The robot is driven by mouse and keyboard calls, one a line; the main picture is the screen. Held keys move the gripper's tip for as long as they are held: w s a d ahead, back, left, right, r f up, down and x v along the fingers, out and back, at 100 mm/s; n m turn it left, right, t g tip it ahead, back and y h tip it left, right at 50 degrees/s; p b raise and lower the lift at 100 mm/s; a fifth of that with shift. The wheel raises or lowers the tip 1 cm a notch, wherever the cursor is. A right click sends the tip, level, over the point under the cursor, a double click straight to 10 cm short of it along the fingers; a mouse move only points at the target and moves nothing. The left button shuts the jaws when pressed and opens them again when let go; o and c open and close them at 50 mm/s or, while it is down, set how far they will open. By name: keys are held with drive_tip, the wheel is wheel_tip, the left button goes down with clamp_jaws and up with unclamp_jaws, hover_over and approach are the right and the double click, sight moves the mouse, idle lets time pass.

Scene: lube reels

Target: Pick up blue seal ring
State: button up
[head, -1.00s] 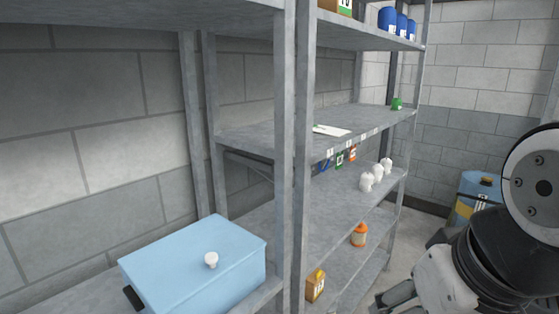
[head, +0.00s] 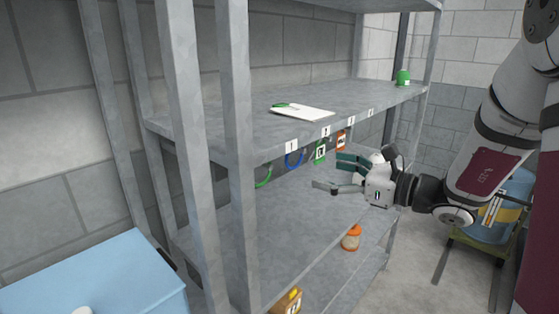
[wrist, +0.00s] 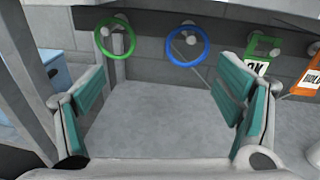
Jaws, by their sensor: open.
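The blue seal ring (head: 294,159) hangs on a hook under the front edge of the middle shelf. It shows in the wrist view as a blue ring (wrist: 202,50), upper right of centre, with a round peg inside its top. A green ring (head: 264,177) hangs to its left; it also shows in the wrist view (wrist: 132,38). My gripper (head: 341,176) is open and empty, to the right of the blue ring in the head view. In the wrist view my gripper (wrist: 160,100) has its teal pads wide apart, with both rings beyond them and no contact visible.
A green tag (head: 320,153) and an orange tag (head: 341,140) hang to the right of the blue ring. Above is the shelf (head: 215,120) with a white clipboard (head: 303,112).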

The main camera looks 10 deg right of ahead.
sight(286, 158)
drive_tip(key=shift+w+a+f+m+t+h, duration=0.25)
drive_tip(key=shift+w+a, duration=0.6)
drive_tip(key=shift+w, duration=1.25)
drive_tip(key=shift+w+a+f+m+t+h, duration=0.1)
drive_tip(key=shift+w+a+f+m+t, duration=0.2)
drive_tip(key=shift+w+a, duration=1.2)
drive_tip(key=shift+w+a+f+m+t+h, duration=0.2)
drive_tip(key=shift+w+m, duration=0.25)
drive_tip(key=shift+w, duration=2.25)
drive_tip(key=shift+c, duration=0.5)
drive_tip(key=c, duration=0.8)
